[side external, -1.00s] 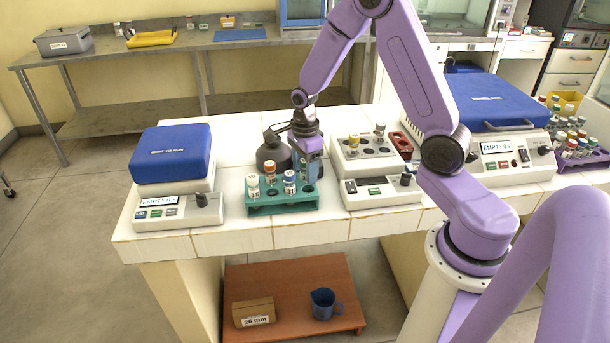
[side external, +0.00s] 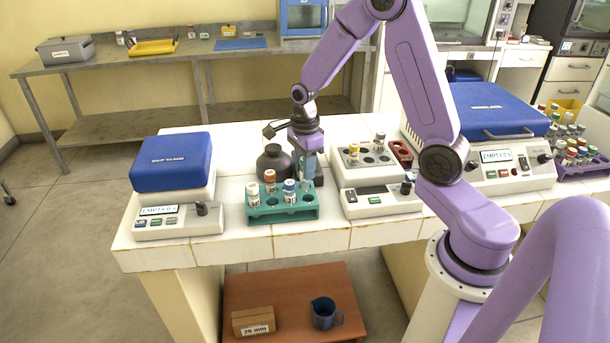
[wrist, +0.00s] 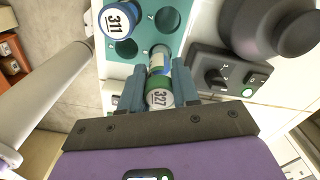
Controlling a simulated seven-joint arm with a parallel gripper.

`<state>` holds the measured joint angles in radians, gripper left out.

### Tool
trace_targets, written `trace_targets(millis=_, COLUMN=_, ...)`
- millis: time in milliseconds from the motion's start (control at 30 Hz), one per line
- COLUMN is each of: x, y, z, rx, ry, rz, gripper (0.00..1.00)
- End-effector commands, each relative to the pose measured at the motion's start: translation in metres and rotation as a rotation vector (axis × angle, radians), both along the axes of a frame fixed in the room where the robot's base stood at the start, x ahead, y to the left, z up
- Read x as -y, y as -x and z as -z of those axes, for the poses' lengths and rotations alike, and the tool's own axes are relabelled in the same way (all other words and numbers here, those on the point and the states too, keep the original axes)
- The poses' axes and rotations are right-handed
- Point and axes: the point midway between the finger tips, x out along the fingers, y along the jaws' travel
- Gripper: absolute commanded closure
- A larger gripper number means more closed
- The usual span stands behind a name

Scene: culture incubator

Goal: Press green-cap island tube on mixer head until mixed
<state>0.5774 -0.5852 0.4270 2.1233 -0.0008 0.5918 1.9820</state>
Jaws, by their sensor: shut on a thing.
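The green-capped tube (wrist: 158,93), marked 327 on its cap, is between the two fingers of my gripper (wrist: 157,90), which is shut on it. The teal rack (side external: 262,212) stands on the white tiled bench. My gripper (side external: 307,172) is over its right rear part, fingers pointing down. The tube's lower end lines up with a rack hole in the wrist view; I cannot tell whether it is clear of it. The dark, rounded mixer (side external: 273,164) stands just behind the rack; in the wrist view, its dark head (wrist: 275,22) is at upper right, beside a switch and green button.
Several other tubes stand in the rack, including a blue-capped one (wrist: 121,17) marked 311. A blue-lidded device (side external: 172,162) is at left. A white tube block (side external: 372,190) is close at right, with a dark red rack (side external: 401,152) behind. Bare bench lies left of the rack.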

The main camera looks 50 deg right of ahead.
Motion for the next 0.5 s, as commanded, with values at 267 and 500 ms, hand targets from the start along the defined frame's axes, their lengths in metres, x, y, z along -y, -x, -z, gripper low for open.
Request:
trace_targets(millis=267, x=0.0, y=-0.001, z=-0.048, rx=0.006, ry=-0.001, rz=0.0, gripper=0.99)
trace_targets(millis=500, x=0.002, y=-0.011, z=-0.069, rx=0.004, ry=-0.001, rz=0.001, gripper=0.99)
